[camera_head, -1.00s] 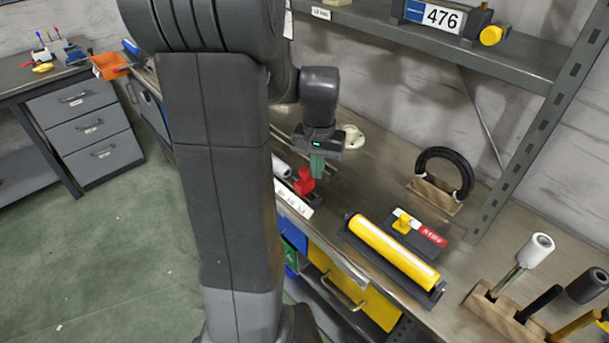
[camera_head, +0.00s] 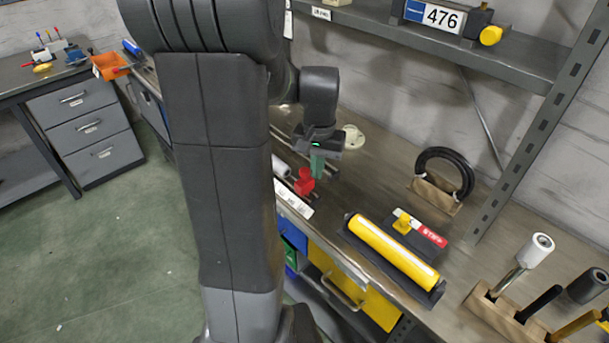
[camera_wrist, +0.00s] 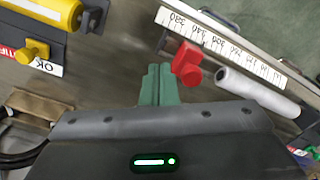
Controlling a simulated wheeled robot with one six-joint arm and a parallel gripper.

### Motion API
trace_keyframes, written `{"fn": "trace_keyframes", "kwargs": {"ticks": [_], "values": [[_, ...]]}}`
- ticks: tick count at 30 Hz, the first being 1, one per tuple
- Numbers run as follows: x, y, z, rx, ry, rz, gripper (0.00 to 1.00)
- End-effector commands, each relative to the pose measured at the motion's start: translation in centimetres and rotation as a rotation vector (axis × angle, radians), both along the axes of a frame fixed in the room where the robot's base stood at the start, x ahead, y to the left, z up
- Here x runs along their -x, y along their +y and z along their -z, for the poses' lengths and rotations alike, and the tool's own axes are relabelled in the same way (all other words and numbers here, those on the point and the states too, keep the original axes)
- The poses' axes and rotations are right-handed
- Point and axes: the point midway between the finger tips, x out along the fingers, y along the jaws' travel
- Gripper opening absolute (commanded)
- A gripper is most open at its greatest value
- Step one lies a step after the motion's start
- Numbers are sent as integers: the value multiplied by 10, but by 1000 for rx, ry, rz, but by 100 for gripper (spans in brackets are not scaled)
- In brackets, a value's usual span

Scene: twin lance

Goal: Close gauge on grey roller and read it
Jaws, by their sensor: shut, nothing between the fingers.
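The gauge is a rail with a white numbered scale (camera_head: 293,199) and a red slider knob (camera_head: 304,182); in the wrist view the scale (camera_wrist: 222,46) reads upside down beside the red knob (camera_wrist: 187,63). A light grey roller (camera_wrist: 258,95) lies along the scale, its near end close to the red knob; in the head view the roller (camera_head: 281,167) is partly hidden by my arm. My gripper (camera_head: 318,168) points down with its green fingers together, just beside the red knob. In the wrist view the fingers (camera_wrist: 160,84) hold nothing and look slightly apart from the knob.
A yellow roller (camera_head: 391,250) lies in a dark holder to the right, beside a block with a yellow knob (camera_head: 404,222). A black ring (camera_head: 444,170) stands on a wooden base. A wooden rack (camera_head: 503,316) holds several handled rollers. A shelf (camera_head: 500,51) overhangs the bench.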

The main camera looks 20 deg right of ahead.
Motion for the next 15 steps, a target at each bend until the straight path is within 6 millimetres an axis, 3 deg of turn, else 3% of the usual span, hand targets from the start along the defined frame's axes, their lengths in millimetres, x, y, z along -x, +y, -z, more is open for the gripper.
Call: {"fn": "trace_keyframes", "kwargs": {"ticks": [15], "values": [[0, 0, 15, 0, 0, 0, 0]]}}
